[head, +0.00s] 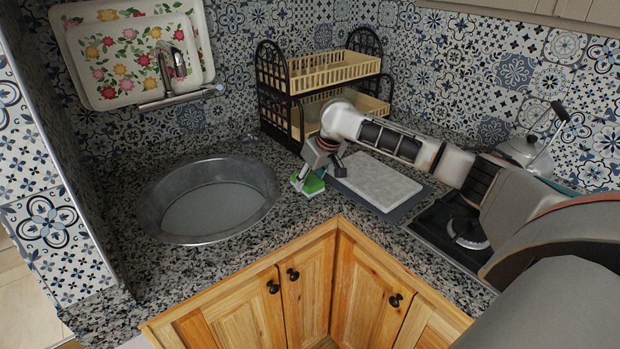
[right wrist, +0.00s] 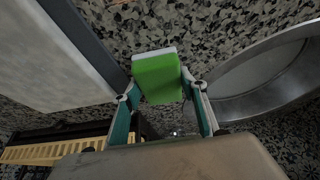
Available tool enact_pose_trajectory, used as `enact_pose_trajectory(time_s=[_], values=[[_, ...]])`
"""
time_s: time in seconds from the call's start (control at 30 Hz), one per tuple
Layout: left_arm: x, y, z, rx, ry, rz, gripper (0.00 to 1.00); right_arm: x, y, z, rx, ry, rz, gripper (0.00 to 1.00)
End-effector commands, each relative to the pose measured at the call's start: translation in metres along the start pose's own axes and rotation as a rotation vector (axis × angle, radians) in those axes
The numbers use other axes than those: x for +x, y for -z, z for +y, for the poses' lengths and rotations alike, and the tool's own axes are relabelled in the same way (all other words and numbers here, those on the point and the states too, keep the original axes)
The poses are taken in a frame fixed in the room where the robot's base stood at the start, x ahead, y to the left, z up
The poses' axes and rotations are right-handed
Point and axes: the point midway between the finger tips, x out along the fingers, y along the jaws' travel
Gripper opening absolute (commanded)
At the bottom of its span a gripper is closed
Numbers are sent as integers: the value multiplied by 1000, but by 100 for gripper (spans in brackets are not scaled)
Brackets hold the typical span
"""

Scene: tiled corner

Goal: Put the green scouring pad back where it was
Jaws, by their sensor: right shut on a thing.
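The green scouring pad (head: 313,184) shows in the head view under my right gripper (head: 310,181), at the counter between the sink and the grey board. In the right wrist view the pad (right wrist: 158,78) is a green block with a pale layer along one edge, between the two fingers of my right gripper (right wrist: 163,100). The right gripper is shut on the pad. I cannot tell whether the pad touches the counter. My left gripper is not in view.
A round metal sink (head: 150,212) is left of the pad. A grey board with a pale slab (head: 375,180) lies to its right. A two-tier dish rack (head: 270,72) stands behind. A stove burner (head: 466,232) and kettle (head: 524,150) are at the right. Speckled counter (head: 285,225) in front is clear.

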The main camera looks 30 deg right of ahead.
Motion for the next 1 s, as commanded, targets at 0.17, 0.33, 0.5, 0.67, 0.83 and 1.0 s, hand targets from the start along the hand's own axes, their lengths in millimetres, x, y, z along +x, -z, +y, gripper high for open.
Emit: enact_pose_trajectory(time_s=[0.17,0.33,0.5,0.67,0.83,1.0], values=[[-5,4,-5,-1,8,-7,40,0,0,0,1,0,0,22],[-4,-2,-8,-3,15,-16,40,2,0,0,1,0,1,59],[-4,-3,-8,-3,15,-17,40,2,0,0,1,0,1,59],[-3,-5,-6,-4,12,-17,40,2,0,0,1,0,2,59],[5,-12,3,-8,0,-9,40,2,-1,0,0,-1,2,59],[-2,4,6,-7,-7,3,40,-40,2,1,-2,-1,4,59]])
